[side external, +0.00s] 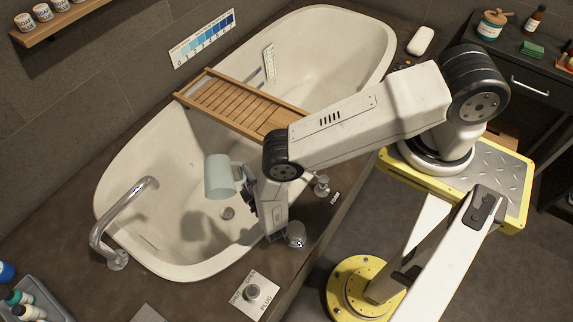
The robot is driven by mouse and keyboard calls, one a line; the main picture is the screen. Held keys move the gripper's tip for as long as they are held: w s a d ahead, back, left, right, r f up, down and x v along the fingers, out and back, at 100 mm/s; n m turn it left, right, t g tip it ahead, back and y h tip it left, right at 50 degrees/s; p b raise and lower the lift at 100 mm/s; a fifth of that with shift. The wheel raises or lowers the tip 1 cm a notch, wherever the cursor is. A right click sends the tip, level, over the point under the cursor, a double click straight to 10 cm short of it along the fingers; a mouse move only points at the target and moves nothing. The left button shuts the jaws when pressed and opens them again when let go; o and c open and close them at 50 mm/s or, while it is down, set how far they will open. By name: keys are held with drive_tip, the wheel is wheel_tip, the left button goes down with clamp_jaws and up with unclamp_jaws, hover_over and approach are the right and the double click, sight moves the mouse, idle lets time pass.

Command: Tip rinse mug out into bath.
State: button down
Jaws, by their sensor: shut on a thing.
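The fingers are partly hidden by the mug and my wrist. The bath (125,185) is a cream oval tub, and the mug's shadow falls on its inner floor. The mug's inside and any contents cannot be seen.
A slatted wooden caddy (215,100) spans the bath behind the mug. A chrome faucet (125,215) arches over the left rim. A chrome knob (295,235) and a plug control (252,291) sit on the near ledge. A tray of bottles (35,300) stands at lower left.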

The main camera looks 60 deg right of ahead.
drive_tip(key=shift+g, duration=0.4)
drive_tip(key=shift+r, duration=3)
drive_tip(key=shift+w+r, duration=0.1)
drive_tip(key=shift+m+g, duration=0.4)
drive_tip(key=shift+y, duration=0.3)
drive_tip(key=shift+g, duration=0.6)
drive_tip(key=shift+f, duration=2.55)
drive_tip(key=shift+d+r+m, duration=0.1)
drive_tip(key=shift+r+m, duration=0.05)
drive_tip(key=shift+m, duration=0.15)
